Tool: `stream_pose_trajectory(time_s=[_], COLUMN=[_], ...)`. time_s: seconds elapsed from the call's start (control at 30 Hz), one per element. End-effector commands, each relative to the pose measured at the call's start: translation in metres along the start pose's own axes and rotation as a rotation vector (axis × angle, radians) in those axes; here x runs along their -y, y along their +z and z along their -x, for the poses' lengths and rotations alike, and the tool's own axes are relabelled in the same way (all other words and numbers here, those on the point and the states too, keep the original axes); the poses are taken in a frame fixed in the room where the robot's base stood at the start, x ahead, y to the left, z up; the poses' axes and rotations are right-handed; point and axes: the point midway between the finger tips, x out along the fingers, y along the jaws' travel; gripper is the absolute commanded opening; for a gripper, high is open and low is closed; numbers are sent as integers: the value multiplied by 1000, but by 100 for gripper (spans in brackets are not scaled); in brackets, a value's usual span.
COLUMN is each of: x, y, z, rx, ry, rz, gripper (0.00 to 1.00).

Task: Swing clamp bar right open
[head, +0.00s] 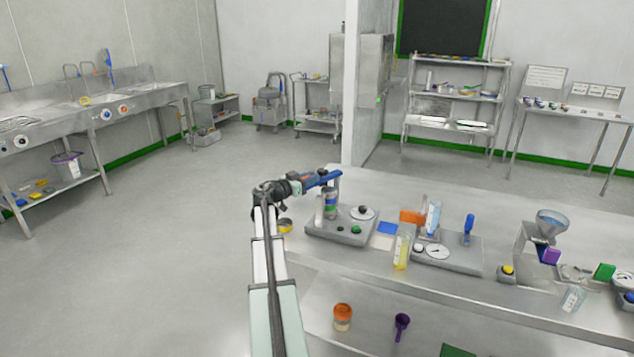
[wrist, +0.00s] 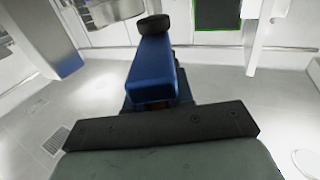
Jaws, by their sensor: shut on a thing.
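The blue clamp bar (head: 327,178) sits at the top of a bench device with a grey base (head: 322,230). A metal post (head: 338,188) rises by the bar's right end, and a banded cylinder (head: 330,207) stands under the bar. My gripper (head: 303,184) reaches in from the left and is shut on the bar's left end. In the wrist view the blue bar (wrist: 152,72) runs away from my gripper (wrist: 158,108), with a black knob (wrist: 153,25) at its far end. The grip itself is mostly hidden.
The steel bench (head: 390,275) also carries a second device with a gauge (head: 437,251), a yellow bottle (head: 401,252) and a funnel stand (head: 551,222). A yellow-topped jar (head: 285,226) stands close under my wrist. The floor to the left (head: 150,250) is clear.

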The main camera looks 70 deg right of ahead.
Motion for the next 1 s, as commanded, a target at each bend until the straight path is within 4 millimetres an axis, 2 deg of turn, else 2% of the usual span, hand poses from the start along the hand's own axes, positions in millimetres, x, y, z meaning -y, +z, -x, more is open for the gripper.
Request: stream_pose_trajectory(time_s=[0.03,0.5,0.7,1.0], x=[16,75,92,106], y=[0,0,0,0], z=[-3,-21,-33,-47], rx=[0,0,0,0], ry=[41,488,653,823], rz=[0,0,0,0], gripper=[0,0,0,0])
